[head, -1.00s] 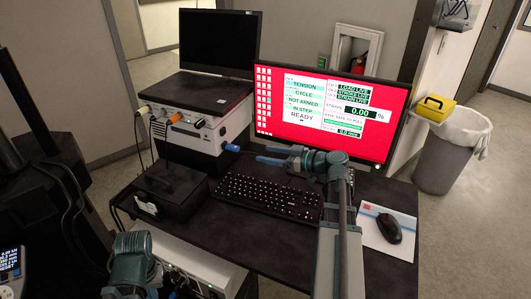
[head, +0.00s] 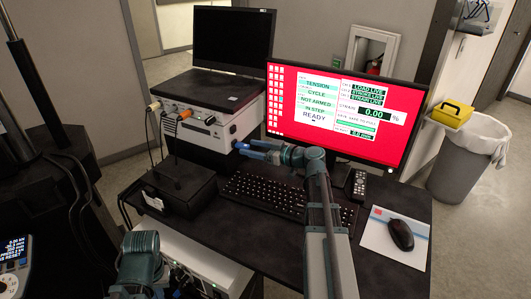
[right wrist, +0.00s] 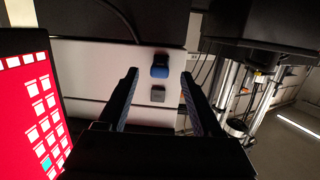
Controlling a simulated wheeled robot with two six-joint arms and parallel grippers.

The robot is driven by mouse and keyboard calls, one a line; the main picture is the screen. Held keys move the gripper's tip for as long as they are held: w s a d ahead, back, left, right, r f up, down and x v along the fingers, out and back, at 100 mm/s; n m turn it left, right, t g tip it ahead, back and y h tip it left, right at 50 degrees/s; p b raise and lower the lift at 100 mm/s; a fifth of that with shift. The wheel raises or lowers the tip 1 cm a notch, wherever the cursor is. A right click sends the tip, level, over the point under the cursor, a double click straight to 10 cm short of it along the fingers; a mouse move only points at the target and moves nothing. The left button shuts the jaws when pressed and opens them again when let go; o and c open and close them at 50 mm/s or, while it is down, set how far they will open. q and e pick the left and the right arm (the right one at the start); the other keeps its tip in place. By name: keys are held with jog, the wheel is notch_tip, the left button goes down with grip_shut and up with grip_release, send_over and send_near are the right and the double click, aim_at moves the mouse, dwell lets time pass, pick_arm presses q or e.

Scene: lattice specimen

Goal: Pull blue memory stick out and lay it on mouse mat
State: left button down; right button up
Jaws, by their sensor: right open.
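The blue memory stick (right wrist: 160,70) sticks out of the light front panel of the white instrument box (head: 235,127). In the right wrist view it lies between my finger lines, towards the tips. My right gripper (head: 250,148) is open beside the box's right end, with its fingertips close to the stick; I cannot tell whether they touch it. The same gripper (right wrist: 160,74) shows in the right wrist view with both dark fingers apart and nothing clasped. The mouse mat (head: 376,240) lies at the right of the desk with a black mouse (head: 400,235) on it. My left gripper's fingers do not show.
A grey plug or stick (right wrist: 158,95) sits next to the blue one. A keyboard (head: 265,193) and a dark handheld device (head: 359,186) lie nearby. A black box (head: 180,190) stands at left. The mat's lower left is bare.

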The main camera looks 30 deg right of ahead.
aim_at(248, 147)
jog(key=shift+x, duration=1.65)
grip_shut()
